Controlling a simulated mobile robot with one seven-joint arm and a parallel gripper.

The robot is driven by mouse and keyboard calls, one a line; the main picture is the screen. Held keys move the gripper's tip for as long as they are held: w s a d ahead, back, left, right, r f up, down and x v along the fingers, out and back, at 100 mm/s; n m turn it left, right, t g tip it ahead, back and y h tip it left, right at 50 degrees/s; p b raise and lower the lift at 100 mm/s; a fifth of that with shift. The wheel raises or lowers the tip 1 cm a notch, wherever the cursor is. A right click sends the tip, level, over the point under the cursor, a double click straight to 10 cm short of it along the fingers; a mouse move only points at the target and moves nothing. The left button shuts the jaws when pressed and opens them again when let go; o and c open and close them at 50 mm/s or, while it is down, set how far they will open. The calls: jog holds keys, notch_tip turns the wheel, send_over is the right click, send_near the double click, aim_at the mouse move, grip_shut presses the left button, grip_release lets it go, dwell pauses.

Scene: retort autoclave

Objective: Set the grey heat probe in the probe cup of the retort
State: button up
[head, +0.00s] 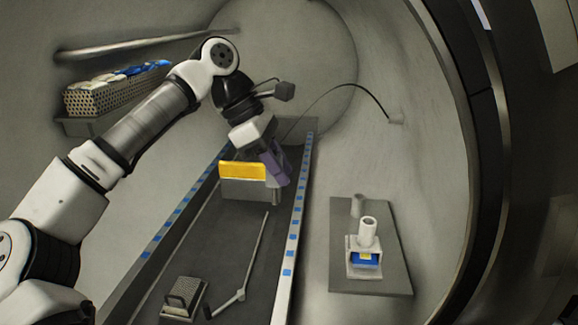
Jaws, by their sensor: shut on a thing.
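My gripper (276,170), with purple fingers, points down over the central track, beside a yellow plate. It is shut on the grey heat probe, which is mostly hidden by the fingers. A thin black cable (345,86) arcs from the right wall down behind my gripper. The likely probe cup (368,229) is a pale, open-topped upright tube on a small pale bracket with a blue and yellow piece inside. It stands on the right shelf, clear of my gripper, lower and to the right in the picture.
A second short grey cylinder (357,205) stands behind the cup on the grey shelf (371,282). The yellow plate (242,170) sits on a grey block. A long thin rod (254,255) and a perforated block (182,296) lie on the track.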

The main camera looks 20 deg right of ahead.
jog(key=shift+r, duration=0.1)
notch_tip(320, 180, up, 7)
jog(key=p, duration=0.6)
jog(key=shift+p, duration=0.4)
